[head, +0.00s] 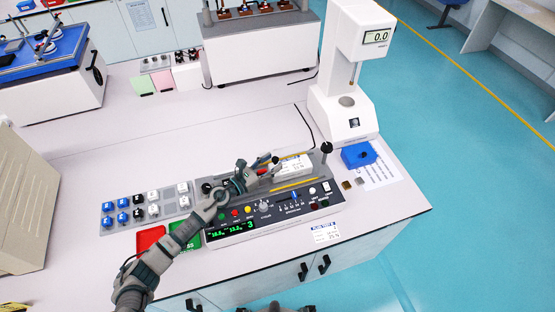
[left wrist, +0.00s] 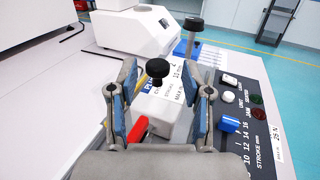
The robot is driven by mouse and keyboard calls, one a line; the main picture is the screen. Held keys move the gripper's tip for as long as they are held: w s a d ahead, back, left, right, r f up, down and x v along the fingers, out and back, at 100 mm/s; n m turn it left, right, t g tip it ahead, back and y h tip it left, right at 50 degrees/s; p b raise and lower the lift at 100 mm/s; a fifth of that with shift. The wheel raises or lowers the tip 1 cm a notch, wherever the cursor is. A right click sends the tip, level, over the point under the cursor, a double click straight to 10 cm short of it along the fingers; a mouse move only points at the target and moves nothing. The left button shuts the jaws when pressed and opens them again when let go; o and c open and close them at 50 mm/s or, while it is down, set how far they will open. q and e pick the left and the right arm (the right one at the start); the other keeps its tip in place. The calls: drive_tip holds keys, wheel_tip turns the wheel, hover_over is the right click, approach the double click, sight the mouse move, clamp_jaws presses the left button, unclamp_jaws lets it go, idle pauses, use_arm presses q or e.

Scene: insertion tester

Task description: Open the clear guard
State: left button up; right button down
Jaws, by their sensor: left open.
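The insertion tester (head: 222,231) is a grey bench unit with buttons, a slider and green displays. My left gripper (head: 266,166) is over its upper part, open and empty. In the left wrist view, the left gripper's fingers (left wrist: 163,98) stand apart on either side of a black round knob (left wrist: 157,68). A white labelled block (left wrist: 160,105) lies below and behind that knob. I cannot make out the clear guard's panel or edges, so I cannot tell its position. My right gripper's fingers are not seen.
A black-knobbed lever (head: 327,148) stands at the tester's right end. A white force gauge (head: 345,105) and a blue block (head: 359,155) are behind right. A red tray (head: 150,238) and a plug rack (head: 108,222) are at left. Table is free behind the tester.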

use_arm(q)
drive_tip(key=v, duration=0.8)
drive_tip(key=shift+s+a, duration=0.2)
drive_tip(key=shift+s, duration=0.2)
drive_tip(key=shift+f, duration=0.1)
